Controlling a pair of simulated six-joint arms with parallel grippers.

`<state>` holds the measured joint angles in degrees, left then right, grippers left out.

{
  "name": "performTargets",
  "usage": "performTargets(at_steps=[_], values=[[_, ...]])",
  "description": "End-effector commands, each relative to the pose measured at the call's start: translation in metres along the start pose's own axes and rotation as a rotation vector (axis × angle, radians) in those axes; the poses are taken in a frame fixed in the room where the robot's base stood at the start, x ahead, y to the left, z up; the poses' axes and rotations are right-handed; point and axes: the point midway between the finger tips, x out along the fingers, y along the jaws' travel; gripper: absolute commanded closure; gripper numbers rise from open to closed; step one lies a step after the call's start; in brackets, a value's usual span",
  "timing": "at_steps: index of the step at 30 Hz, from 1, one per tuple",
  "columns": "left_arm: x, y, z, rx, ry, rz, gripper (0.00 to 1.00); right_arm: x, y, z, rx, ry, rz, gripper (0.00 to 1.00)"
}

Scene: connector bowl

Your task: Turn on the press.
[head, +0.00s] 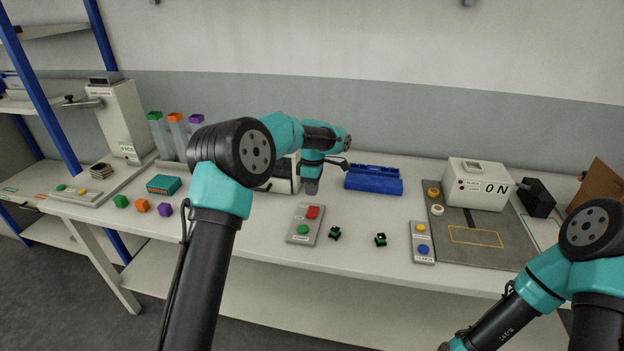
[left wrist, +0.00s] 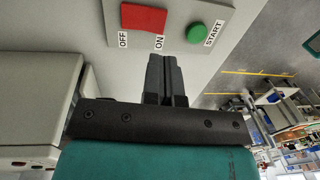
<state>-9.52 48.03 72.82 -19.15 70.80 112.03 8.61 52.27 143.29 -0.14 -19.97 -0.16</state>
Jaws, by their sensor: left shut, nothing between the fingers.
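A grey control panel (head: 296,239) lies on the table, with a red rocker switch (head: 312,212) and a green button (head: 303,229). In the left wrist view the red switch (left wrist: 144,18) sits between OFF and ON labels, and the green button (left wrist: 195,32) is marked START. My left gripper (head: 311,190) points down just behind the panel, fingers shut and empty. In the left wrist view its fingertips (left wrist: 163,58) are close to the ON side; contact cannot be told. A white machine (head: 285,177) is mostly hidden behind my left arm. My right gripper is out of view.
A blue tray (head: 373,180) stands right of my left gripper. Two small green-black parts (head: 335,233) lie right of the panel. A white box (head: 476,184) stands on a grey mat (head: 480,255), beside a yellow-and-blue button panel (head: 422,258). Coloured cubes (head: 142,206) lie at left.

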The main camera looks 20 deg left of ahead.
Motion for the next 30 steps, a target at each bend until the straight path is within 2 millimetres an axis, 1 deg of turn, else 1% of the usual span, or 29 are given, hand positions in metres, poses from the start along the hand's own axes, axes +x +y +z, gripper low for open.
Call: performTargets(at_steps=[1,6,9,13,18,27,30], values=[[0.010,-0.001,0.000,0.001,0.001,-0.003,1.00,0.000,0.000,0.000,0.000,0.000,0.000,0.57],[0.039,0.000,-0.001,0.001,0.000,-0.003,1.00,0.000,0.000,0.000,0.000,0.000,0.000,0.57],[0.055,-0.001,0.000,0.001,-0.001,-0.002,1.00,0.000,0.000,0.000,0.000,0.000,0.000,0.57],[0.070,0.000,0.000,0.001,-0.001,-0.002,1.00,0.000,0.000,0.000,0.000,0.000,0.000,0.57],[0.077,0.000,0.000,0.001,-0.002,0.000,1.00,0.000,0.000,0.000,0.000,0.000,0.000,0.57],[0.077,0.000,0.000,0.002,-0.002,0.001,1.00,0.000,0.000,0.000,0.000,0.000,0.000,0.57],[0.078,0.001,0.005,0.008,-0.001,0.006,1.00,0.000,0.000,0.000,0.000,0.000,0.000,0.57]])
